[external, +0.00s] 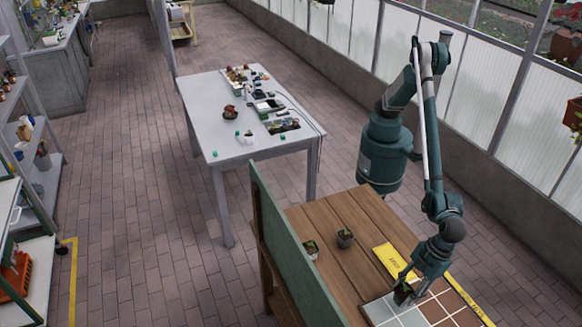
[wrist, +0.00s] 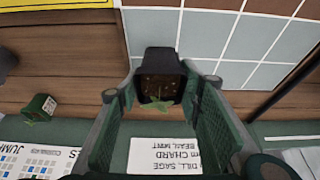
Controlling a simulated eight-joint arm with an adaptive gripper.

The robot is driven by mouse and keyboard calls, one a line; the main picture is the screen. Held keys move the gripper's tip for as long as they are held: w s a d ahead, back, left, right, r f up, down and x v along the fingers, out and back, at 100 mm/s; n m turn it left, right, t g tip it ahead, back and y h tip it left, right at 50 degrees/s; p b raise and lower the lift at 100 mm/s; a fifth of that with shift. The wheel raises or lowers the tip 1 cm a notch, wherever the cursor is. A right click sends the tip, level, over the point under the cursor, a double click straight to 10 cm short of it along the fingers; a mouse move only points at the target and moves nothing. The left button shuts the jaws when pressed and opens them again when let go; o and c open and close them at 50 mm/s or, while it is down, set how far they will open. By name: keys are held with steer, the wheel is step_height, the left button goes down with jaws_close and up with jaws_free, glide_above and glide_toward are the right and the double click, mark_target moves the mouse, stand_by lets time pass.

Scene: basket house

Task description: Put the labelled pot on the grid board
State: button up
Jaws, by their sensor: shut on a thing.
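My gripper (external: 412,284) is low at the near right of the wooden table, shut on a dark square pot (external: 403,294) with a small green plant. In the wrist view the pot (wrist: 160,72) sits between the two green fingers (wrist: 161,90); no label shows on its visible faces. In the wrist view the pot overlaps the near edge of the grid board (wrist: 207,38). I cannot tell whether it touches the board.
A dark pot (external: 345,239) and a pot with a pale patch (external: 311,249) stand left on the table; a green pot with a pale mark (wrist: 39,108) shows in the wrist view. A yellow sign (external: 390,262) lies behind the board. A green upright panel (external: 284,242) edges the table.

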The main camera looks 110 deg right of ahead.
steer(key=shift+f, duration=1.85)
steer(key=shift+f+b, duration=0.2)
steer(key=shift+b, duration=0.15)
steer(key=o, duration=0.9)
steer(key=shift+r, duration=0.15)
steer(key=p+v, duration=0.1)
steer(key=v, duration=1.1)
